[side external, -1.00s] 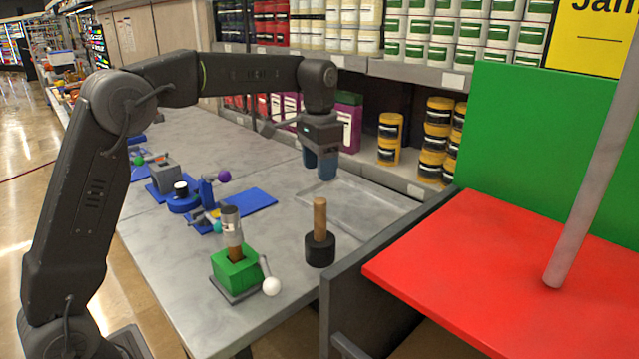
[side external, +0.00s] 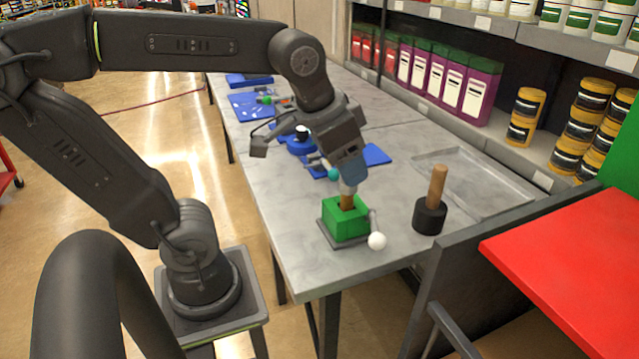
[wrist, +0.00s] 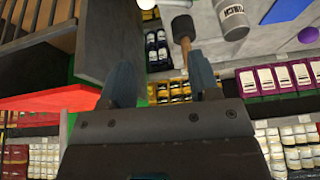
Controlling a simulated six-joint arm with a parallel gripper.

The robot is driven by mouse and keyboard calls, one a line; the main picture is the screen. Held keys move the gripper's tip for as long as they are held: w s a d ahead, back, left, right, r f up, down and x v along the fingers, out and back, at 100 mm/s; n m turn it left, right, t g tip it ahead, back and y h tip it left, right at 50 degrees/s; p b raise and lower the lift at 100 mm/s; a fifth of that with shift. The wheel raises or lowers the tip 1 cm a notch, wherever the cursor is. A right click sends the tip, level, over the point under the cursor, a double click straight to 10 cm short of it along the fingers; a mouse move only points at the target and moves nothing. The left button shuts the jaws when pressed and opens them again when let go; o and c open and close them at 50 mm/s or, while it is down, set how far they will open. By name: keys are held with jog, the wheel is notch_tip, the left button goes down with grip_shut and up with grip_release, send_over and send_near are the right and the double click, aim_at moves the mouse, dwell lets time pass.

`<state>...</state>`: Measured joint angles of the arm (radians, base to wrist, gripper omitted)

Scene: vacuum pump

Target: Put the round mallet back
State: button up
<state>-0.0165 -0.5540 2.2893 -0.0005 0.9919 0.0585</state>
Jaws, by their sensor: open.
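The round mallet (side external: 430,216) stands upright on its black round head near the right edge of the grey table, its wooden handle pointing up. In the wrist view the mallet (wrist: 184,32) shows beyond the gap between my fingers, apart from them. My gripper (side external: 352,172) is open and empty, to the left of the mallet. In the side view it overlaps the top of a grey cylinder on a wooden stem in a green block (side external: 346,222). Both blue fingers of my gripper (wrist: 162,78) show spread apart in the wrist view.
A white ball (side external: 377,241) on a lever is beside the green block. A shallow grey tray (side external: 470,165) is recessed behind the mallet. Blue fixtures (side external: 300,145) stand farther back. A dark partition and red surface (side external: 570,250) border the right. Shelves with canisters line the back.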

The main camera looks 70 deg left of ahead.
jog(key=shift+t, duration=0.4)
jog(key=s+f, duration=0.1)
jog(key=s, duration=0.1)
jog(key=s+f, duration=0.2)
jog(key=shift+s+d+f, duration=0.15)
jog(key=shift+d, duration=0.05)
